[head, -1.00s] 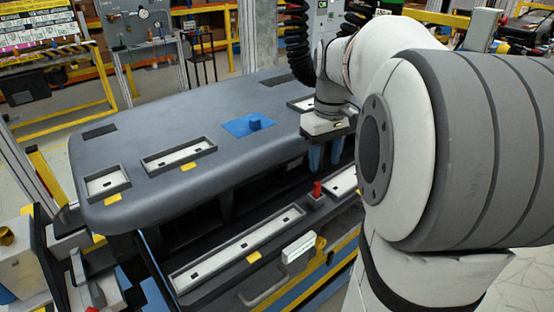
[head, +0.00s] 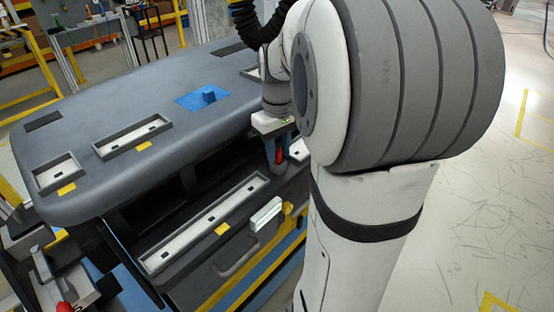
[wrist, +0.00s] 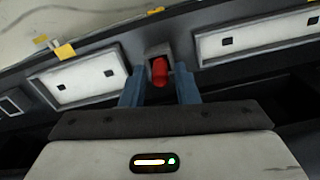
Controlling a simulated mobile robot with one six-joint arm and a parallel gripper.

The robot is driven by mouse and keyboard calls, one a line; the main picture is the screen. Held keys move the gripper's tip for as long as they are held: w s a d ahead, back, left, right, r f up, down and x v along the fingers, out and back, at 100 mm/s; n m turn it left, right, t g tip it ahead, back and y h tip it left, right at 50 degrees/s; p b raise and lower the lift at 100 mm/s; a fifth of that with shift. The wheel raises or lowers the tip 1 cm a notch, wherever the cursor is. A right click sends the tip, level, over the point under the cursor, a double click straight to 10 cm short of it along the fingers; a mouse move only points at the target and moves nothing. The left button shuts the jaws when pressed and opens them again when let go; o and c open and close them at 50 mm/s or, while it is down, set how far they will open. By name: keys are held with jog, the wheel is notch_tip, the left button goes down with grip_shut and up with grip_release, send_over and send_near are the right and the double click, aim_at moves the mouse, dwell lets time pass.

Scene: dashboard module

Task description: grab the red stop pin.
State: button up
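The red stop pin (wrist: 160,72) stands upright in a small grey block between the two long light panels of the module's lower ledge. In the head view the pin (head: 280,154) is partly covered by my gripper. My gripper (wrist: 159,88) is open, with one blue finger on each side of the pin in the wrist view. Gaps show between the fingers and the pin, so neither seems to touch it. In the head view my gripper (head: 274,152) points down over the ledge at the pin.
The grey dashboard top (head: 120,100) overhangs behind the ledge, close to my gripper. A blue plate with a peg (head: 205,96) sits on it. A long light panel (head: 205,222) lies left along the ledge. A white handle block (head: 265,213) is in front.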

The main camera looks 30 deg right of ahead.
grip_shut()
